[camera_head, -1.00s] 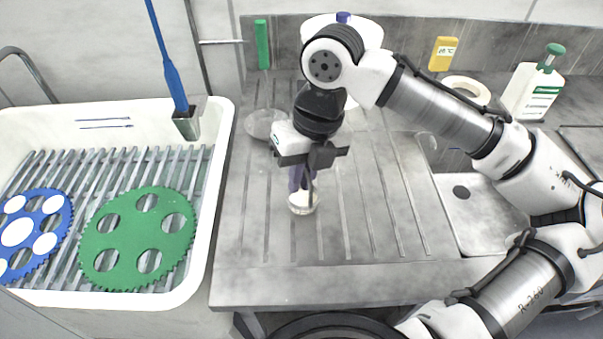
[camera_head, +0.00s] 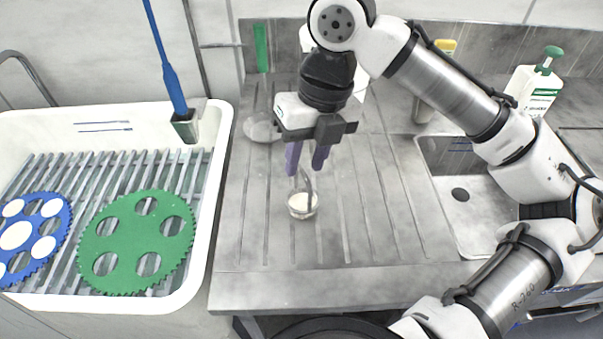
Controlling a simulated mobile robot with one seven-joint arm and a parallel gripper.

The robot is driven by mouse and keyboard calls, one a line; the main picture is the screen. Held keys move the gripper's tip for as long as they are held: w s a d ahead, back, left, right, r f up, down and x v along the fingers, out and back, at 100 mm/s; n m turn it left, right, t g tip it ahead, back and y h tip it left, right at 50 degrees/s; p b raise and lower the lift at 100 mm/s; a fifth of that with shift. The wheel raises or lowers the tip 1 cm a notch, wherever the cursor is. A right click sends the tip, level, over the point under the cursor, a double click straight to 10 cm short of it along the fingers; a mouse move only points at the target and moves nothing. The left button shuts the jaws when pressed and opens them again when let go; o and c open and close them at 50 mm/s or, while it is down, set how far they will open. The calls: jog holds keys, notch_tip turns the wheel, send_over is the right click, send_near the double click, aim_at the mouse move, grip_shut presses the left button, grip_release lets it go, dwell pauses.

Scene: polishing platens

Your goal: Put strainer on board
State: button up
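The strainer (camera_head: 301,206) is a small round piece with a pale inside and a thin dark handle rising from it. It rests on the grooved grey drainboard (camera_head: 345,245), near its middle. My gripper (camera_head: 306,167) is above the strainer, with its two purple fingers pointing down and spread apart. Nothing shows between the fingers. The upper end of the handle is close below the fingers, and I cannot tell whether it touches them.
A white tub (camera_head: 216,205) at left holds a rack with a green disc (camera_head: 136,228) and a blue disc (camera_head: 50,240). A clear dish (camera_head: 260,128) lies behind the strainer. A sink basin (camera_head: 478,220) is at right. A white bottle (camera_head: 533,88) stands at the back right.

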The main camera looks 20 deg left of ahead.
notch_tip(320, 180, up, 7)
jog(key=d, duration=0.1)
jog(key=shift+w, duration=0.45)
